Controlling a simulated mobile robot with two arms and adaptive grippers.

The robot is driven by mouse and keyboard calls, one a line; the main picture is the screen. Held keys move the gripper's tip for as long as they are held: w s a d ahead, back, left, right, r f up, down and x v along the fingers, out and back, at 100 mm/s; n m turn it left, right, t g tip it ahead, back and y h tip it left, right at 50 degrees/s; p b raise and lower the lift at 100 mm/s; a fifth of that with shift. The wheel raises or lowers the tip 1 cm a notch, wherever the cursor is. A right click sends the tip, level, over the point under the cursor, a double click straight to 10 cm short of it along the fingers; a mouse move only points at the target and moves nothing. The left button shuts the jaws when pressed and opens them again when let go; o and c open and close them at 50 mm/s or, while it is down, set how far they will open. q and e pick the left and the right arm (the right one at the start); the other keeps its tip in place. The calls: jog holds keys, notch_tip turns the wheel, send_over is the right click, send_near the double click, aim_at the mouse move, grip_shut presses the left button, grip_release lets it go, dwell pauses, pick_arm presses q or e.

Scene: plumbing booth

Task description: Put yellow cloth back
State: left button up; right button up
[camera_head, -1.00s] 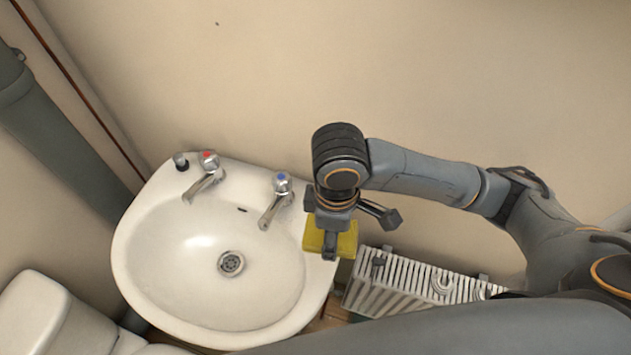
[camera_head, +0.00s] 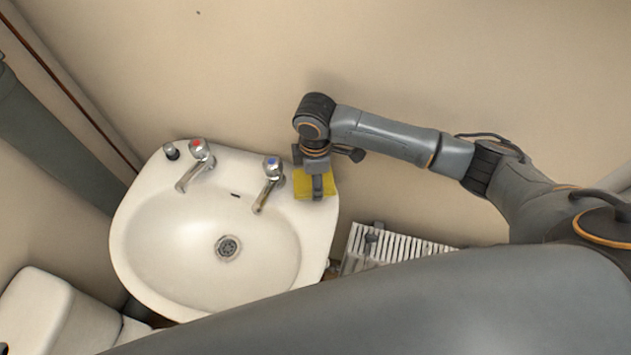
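The yellow cloth (camera_head: 303,190) is at the back right corner of the white sink (camera_head: 150,215), right of the blue-marked tap (camera_head: 271,178). My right gripper (camera_head: 318,192) points down over the cloth and is closed on it, hiding part of it. The cloth overlaps the sink's rim in the picture; I cannot tell whether it touches the rim or is just above it. My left gripper is out of view.
A red-marked tap (camera_head: 196,160) and a small dark plug (camera_head: 171,151) are at the sink's back left. A white radiator (camera_head: 395,246) is at the lower right, the toilet (camera_head: 40,305) at the lower left. The wall is close behind the sink.

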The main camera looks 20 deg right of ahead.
jog(key=shift+w+f, duration=0.3)
notch_tip(320, 180, down, 3)
jog(key=shift+d, duration=0.1)
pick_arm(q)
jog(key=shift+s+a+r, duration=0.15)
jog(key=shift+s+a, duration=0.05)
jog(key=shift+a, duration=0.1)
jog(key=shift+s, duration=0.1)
pick_arm(e)
jog(key=shift+f, duration=0.15)
jog(key=o, duration=1.1)
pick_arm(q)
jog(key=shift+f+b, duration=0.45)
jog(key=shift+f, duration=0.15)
pick_arm(e)
notch_tip(320, 180, up, 12)
jog(key=shift+r, duration=0.1)
